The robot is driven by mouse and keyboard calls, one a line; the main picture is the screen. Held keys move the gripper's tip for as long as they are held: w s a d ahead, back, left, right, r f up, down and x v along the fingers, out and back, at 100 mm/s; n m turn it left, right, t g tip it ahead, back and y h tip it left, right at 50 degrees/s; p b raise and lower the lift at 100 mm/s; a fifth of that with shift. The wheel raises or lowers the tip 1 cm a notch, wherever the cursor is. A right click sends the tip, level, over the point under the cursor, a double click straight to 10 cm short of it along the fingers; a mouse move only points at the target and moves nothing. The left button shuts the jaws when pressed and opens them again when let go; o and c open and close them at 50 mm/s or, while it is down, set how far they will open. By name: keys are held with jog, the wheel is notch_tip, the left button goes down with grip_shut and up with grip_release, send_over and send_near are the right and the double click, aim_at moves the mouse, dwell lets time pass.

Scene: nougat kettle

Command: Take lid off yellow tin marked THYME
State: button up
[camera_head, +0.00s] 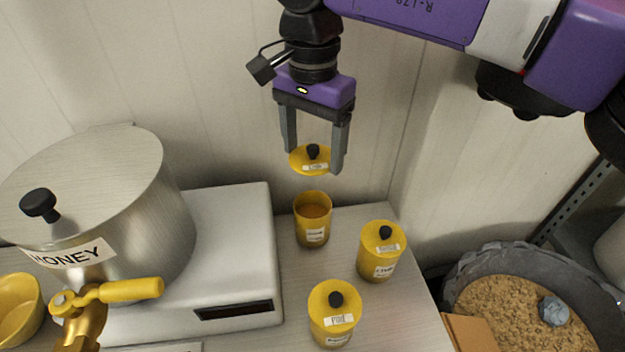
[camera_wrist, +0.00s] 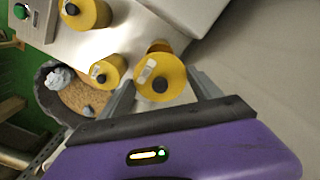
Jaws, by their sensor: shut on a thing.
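A yellow lid (camera_head: 310,160) with a black knob and a small white label is held between the fingers of my gripper (camera_head: 313,158). It hangs above an uncovered yellow tin (camera_head: 314,233) with brown contents and a white label too small to read for sure. The lid and tin are apart. In the wrist view the lid (camera_wrist: 160,78) is between my gripper's fingers (camera_wrist: 165,85) and hides most of the tin below. Two other yellow tins, one to the right (camera_head: 379,262) and one in front (camera_head: 330,325), have their lids on.
A steel pot (camera_head: 150,215) marked HONEY, with a yellow-handled tap (camera_head: 130,290), stands at left on a silver appliance (camera_head: 240,250). A dark tub (camera_head: 520,258) of brown granules is at right. The wall is close behind. Counter (camera_head: 275,340) is clear between the tins.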

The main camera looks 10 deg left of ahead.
aim_at(313, 147)
notch_tip(313, 147, up, 9)
jog(key=shift+f, duration=0.2)
jog(key=shift+r+p, duration=1.55)
jog(key=shift+p, duration=0.35)
